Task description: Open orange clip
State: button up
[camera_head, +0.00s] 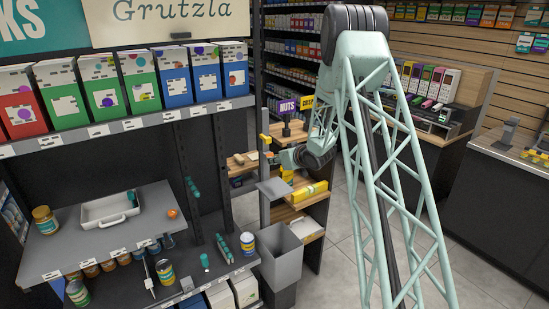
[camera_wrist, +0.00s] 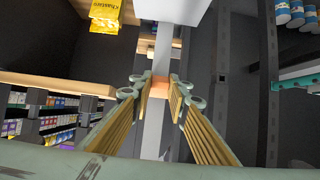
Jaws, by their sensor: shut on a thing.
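The orange clip (camera_wrist: 158,87) shows in the wrist view as a small orange patch on a grey upright post (camera_wrist: 152,135). My gripper (camera_wrist: 160,88) has its yellow-padded fingers on either side of the clip, shut on it at the fingertips. The fingers hide much of the clip, and whether it is open or closed cannot be told. In the head view the grey post (camera_head: 264,175) stands beside the wooden shelves, with a flat grey plate (camera_head: 274,188) on it. Yellow parts show at the post near my wrist, too small to tell apart.
A grey bin (camera_head: 279,255) stands below the post. Wooden shelves (camera_head: 300,205) with a yellow package (camera_head: 309,191) are close to its right. A dark rack on the left carries a grey shelf (camera_head: 75,248) with a white tray (camera_head: 110,210). Floor on the right is clear.

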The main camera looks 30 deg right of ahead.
jog(key=shift+r+g+p, duration=0.75)
jog(key=shift+g+p, duration=0.45)
jog(key=shift+p, duration=2.6)
jog(key=shift+r+g+p, duration=0.1)
jog(key=shift+g+p, duration=0.6)
jog(key=shift+p, duration=1.55)
jog(key=o, duration=0.9)
jog(key=shift+s+r, duration=0.1)
jog(key=shift+v, duration=5.85)
jog(key=shift+a, duration=0.15)
